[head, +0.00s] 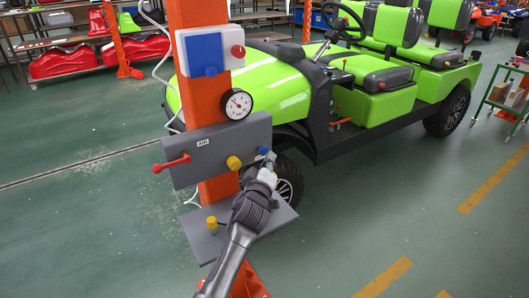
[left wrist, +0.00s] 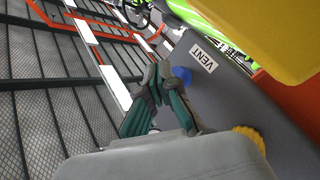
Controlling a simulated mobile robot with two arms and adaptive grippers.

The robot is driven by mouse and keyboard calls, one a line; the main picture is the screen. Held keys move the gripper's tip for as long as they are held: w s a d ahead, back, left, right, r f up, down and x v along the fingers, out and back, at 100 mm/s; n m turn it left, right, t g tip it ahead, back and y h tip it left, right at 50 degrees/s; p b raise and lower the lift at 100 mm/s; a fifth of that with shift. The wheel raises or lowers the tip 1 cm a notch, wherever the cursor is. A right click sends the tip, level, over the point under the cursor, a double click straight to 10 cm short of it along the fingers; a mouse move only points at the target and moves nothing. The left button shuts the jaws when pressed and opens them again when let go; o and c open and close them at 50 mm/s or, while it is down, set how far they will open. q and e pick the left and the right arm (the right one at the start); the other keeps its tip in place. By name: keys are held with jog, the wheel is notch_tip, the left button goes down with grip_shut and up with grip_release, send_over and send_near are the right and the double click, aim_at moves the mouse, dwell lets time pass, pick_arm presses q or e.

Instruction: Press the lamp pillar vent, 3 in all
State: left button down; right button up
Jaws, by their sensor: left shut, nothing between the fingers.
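An orange lamp pillar (head: 215,104) carries a grey panel (head: 218,143). A small blue vent button (head: 262,150) sits near the panel's right end. In the left wrist view the blue button (left wrist: 183,74) lies under a VENT label (left wrist: 203,57). My left gripper (head: 269,160) points up at the panel's right end. In the left wrist view its fingertips (left wrist: 160,73) are together, empty, and right beside the blue button. I cannot tell whether they touch it. My right gripper is not in view.
The panel also has a yellow knob (head: 234,163), a red lever (head: 172,163) and a gauge (head: 236,104) above. A green cart (head: 285,88) stands close behind the pillar.

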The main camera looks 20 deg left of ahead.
pick_arm(q)
jog(key=shift+s+d, duration=0.8)
jog(key=shift+d, duration=0.2)
jog(key=shift+s+d, duration=0.8)
jog(key=shift+d, duration=0.2)
dwell(0.8)
